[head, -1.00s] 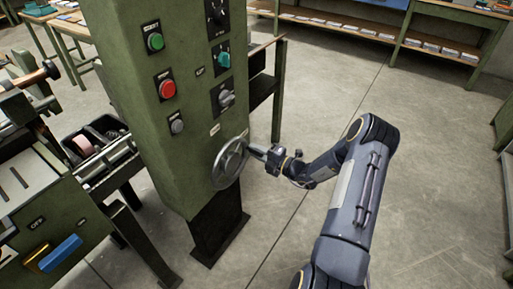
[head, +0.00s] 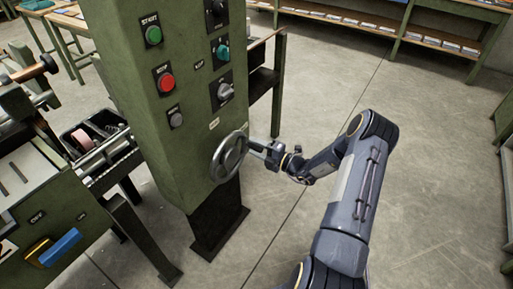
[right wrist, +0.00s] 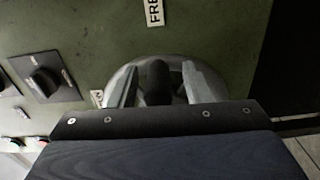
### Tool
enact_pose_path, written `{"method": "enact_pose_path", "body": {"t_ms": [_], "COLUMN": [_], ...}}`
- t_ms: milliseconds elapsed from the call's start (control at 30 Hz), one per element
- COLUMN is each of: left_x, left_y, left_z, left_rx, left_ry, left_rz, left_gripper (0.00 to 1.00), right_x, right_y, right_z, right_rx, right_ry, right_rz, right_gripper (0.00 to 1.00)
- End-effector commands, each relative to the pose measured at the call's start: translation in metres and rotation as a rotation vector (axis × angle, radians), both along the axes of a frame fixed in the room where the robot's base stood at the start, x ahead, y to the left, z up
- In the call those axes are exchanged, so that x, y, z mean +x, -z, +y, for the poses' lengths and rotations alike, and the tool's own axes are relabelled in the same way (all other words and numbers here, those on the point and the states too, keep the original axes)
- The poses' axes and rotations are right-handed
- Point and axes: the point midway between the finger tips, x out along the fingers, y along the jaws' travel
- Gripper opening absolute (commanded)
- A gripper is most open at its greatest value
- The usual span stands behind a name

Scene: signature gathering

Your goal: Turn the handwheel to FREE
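The grey handwheel (head: 229,157) is on the lower front of the green machine column. It also shows in the right wrist view (right wrist: 150,66), partly hidden by my gripper. A dark upright knob (right wrist: 157,82) on the wheel stands between the two fingers of my right gripper (right wrist: 161,84). Narrow gaps seem to show on both sides of the knob, so the fingers look open around it. In the head view my right gripper (head: 257,149) is at the wheel's right side. A white label (right wrist: 154,12) reading "FRE", its end cut off, lies beyond the wheel. My left gripper is not in view.
The column carries a green button (head: 153,35), a red button (head: 167,83) and a grey selector knob (head: 225,91). A second label (right wrist: 97,98) is partly hidden beside the wheel. A green machine bench (head: 60,205) stands at left. The floor at right is clear.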

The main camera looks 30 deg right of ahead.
Motion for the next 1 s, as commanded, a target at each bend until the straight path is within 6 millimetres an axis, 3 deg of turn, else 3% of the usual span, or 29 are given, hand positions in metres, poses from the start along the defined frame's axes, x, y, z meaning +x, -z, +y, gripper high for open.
{"method": "enact_pose_path", "body": {"t_ms": [267, 700, 1000], "left_x": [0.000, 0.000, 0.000], "left_y": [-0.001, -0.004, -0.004], "left_z": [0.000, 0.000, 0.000], "left_rx": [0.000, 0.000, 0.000], "left_ry": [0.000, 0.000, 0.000], "left_rz": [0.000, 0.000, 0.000], "left_gripper": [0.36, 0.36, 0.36], "right_x": [-0.005, -0.066, -0.072], "right_y": [-0.001, 0.000, 0.000], "right_z": [-0.003, -0.028, -0.030], "right_rx": [-0.001, 0.000, 0.000], "right_ry": [0.002, 0.002, 0.000], "right_rz": [-0.001, 0.000, -0.001], "right_gripper": [0.44, 0.44, 0.44]}}
